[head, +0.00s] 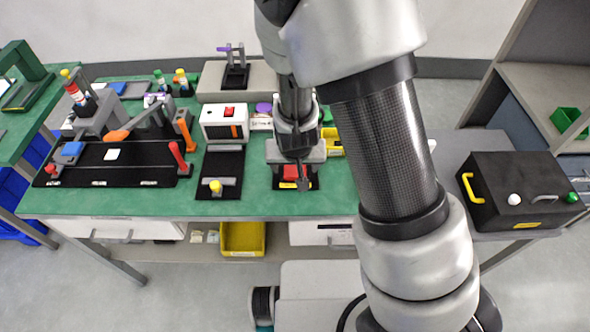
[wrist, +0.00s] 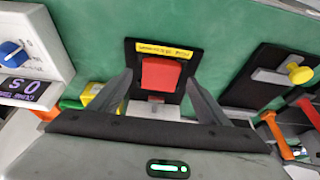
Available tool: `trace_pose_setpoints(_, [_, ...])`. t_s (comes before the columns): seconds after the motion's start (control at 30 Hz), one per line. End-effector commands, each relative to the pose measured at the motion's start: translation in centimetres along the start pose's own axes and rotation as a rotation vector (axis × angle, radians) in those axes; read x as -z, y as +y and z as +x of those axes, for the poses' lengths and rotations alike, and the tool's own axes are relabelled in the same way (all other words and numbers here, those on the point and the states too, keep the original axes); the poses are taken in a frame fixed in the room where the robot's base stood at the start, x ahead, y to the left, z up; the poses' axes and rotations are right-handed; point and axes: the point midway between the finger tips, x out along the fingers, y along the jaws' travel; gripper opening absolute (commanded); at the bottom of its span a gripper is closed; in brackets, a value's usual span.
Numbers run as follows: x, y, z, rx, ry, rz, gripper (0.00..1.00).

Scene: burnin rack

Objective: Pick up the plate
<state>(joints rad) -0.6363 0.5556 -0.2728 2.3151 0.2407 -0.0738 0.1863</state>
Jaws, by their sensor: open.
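My gripper (head: 303,182) is open and points down over a small black station at the middle of the green bench. In the wrist view my gripper (wrist: 161,88) has one finger on each side of a red block (wrist: 161,73); nothing is clearly held. The red block sits on a black plate-like base (wrist: 140,60) with a yellow label strip. In the head view the red block (head: 291,172) is partly hidden by my gripper. I cannot tell which piece is the plate.
Left of my gripper are a black pad with a yellow knob (head: 215,187) and a white box with a red switch (head: 225,123). A black case with a yellow handle (head: 520,188) stands at right. Bare green bench (head: 255,203) shows along the front edge.

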Motion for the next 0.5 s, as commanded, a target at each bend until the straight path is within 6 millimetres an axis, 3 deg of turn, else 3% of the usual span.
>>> trace_pose_setpoints(0.1, [0.01, -0.01, 1.27, 0.0, 0.0, 0.001, 0.7])
trace_pose_setpoints(0.37, [0.05, -0.04, 1.43, 0.001, 0.001, 0.0, 0.7])
trace_pose_setpoints(0.5, [0.04, -0.04, 1.42, 0.001, 0.0, 0.0, 0.48])
